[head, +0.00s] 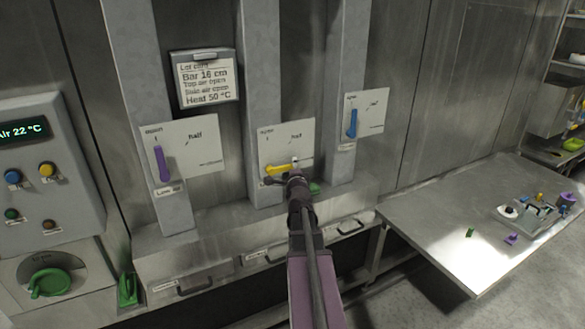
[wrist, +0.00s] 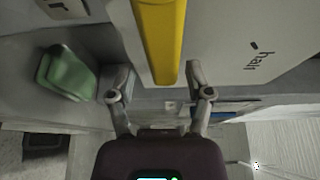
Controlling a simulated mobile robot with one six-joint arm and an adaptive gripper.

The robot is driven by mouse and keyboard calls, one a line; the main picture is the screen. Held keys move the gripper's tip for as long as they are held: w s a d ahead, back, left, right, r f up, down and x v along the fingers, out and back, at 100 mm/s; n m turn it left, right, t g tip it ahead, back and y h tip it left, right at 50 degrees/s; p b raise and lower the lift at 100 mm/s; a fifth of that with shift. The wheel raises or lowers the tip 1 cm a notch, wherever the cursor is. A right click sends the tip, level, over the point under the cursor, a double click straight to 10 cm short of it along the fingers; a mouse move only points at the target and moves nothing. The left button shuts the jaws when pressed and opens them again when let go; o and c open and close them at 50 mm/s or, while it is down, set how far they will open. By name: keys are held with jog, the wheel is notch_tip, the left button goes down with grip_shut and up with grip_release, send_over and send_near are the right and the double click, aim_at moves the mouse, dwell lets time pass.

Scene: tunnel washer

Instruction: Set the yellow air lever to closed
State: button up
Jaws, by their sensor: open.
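The yellow air lever (head: 279,169) lies nearly level across the lower part of its white plate (head: 300,139), on the middle grey column. The plate has a "half" mark above the lever; its other markings are too small or hidden to read. My gripper (head: 290,178) is in front of the lever and partly covers it in the head view. In the wrist view, the lever (wrist: 160,40) runs down from the top edge, and its end sits between the open fingertips (wrist: 160,90). A gap shows on both sides, and neither finger clearly touches it.
A purple lever (head: 162,163) stands upright on the left column, and a blue lever (head: 352,124) on the right one. A card (head: 205,78) hangs between columns. A green object (wrist: 67,74) lies beside my gripper. A steel table (head: 440,225) with small items stands at right.

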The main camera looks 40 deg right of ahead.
jog(key=v, duration=0.6)
jog(key=shift+s+a, duration=0.2)
jog(key=shift+s, duration=0.05)
dwell(0.4)
